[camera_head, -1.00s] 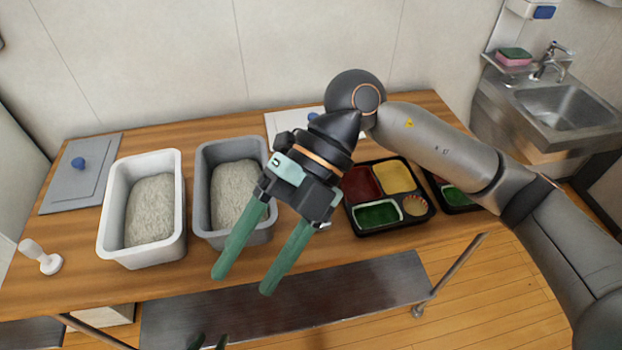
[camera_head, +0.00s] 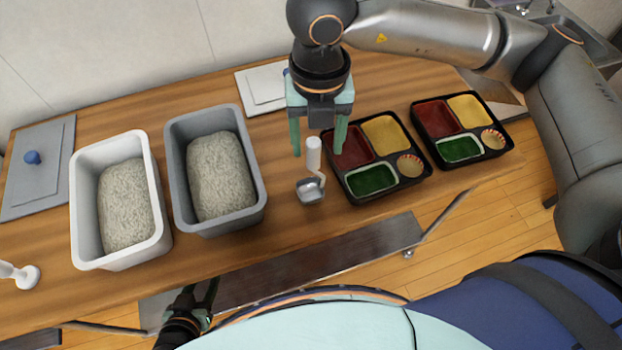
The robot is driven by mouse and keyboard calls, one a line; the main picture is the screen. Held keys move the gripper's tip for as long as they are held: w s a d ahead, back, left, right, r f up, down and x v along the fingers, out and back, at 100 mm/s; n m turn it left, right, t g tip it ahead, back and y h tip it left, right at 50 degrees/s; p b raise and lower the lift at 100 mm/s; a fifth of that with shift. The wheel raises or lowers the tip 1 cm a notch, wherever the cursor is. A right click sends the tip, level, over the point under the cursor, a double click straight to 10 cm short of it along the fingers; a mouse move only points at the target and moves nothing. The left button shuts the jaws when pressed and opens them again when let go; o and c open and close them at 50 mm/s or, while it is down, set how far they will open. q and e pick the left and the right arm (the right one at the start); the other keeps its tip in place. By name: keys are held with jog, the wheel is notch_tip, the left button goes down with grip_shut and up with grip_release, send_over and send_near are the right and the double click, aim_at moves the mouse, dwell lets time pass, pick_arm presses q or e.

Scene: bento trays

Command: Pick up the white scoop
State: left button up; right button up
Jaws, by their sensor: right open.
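A scoop with a white upright handle (camera_head: 314,155) and a grey bowl (camera_head: 310,191) stands on the wooden table, right of the grey tub. My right gripper (camera_head: 319,152) points down from above with its green fingers apart. In the picture the white handle shows between the fingertips; I cannot tell whether they touch it. A white tool with a round foot (camera_head: 24,276) is at the table's left edge, partly cut off. My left gripper (camera_head: 198,297) is at the bottom, dark and partly seen, and its jaws are unclear.
A white tub (camera_head: 84,212) and a grey tub (camera_head: 182,190), both holding rice, stand on the left. Two black bento trays (camera_head: 394,183) (camera_head: 486,155) with coloured food lie close on the right. Lids (camera_head: 52,185) (camera_head: 262,90) lie farther back.

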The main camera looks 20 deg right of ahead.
aim_at(314, 159)
jog(key=shift+w+a+f+p, duration=0.15)
jog(key=shift+f+p, duration=0.15)
jog(key=shift+f, duration=1.05)
jog(key=shift+w+a+f+p, duration=0.1)
jog(key=shift+f+p, duration=0.2)
jog(key=shift+f, duration=1.05)
grip_shut()
